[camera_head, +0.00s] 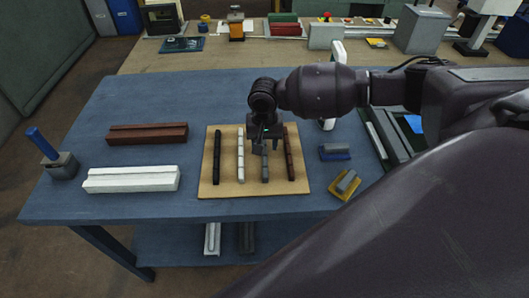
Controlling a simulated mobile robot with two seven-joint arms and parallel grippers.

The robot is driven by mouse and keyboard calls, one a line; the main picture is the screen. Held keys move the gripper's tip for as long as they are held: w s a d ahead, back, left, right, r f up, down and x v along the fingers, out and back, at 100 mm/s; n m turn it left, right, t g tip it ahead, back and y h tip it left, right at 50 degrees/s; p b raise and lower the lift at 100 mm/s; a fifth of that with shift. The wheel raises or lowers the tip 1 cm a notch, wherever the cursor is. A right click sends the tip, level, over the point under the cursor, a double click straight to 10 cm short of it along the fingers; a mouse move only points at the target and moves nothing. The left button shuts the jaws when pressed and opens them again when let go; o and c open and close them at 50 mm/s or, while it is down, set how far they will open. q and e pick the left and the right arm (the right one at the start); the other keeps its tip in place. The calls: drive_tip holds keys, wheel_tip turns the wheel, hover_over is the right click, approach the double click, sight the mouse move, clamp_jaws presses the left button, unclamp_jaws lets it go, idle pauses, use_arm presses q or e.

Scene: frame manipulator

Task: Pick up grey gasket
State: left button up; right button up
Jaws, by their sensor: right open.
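The grey gasket (265,172) is a thin grey strip lying lengthwise on a tan board (205,187) on the blue table. Black, cream and reddish-brown strips lie beside it on the same board. My right gripper (264,146) is directly over the grey gasket's far half, pointing down with its fingers apart. The gripper hides the gasket's far end. I cannot tell from this view how much height is between the fingertips and the gasket. My left gripper is not in view.
A brown grooved bar (147,133) and a white grooved bar (131,179) lie left of the board. A block with a blue handle (41,143) stands at the table's left edge. Small grey-and-blue (334,152) and grey-and-yellow (345,185) pieces lie to the right.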

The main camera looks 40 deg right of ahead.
sight(265, 152)
drive_tip(key=shift+f, duration=1.35)
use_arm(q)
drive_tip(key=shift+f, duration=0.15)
use_arm(e)
drive_tip(key=shift+c, duration=0.2)
clamp_jaws()
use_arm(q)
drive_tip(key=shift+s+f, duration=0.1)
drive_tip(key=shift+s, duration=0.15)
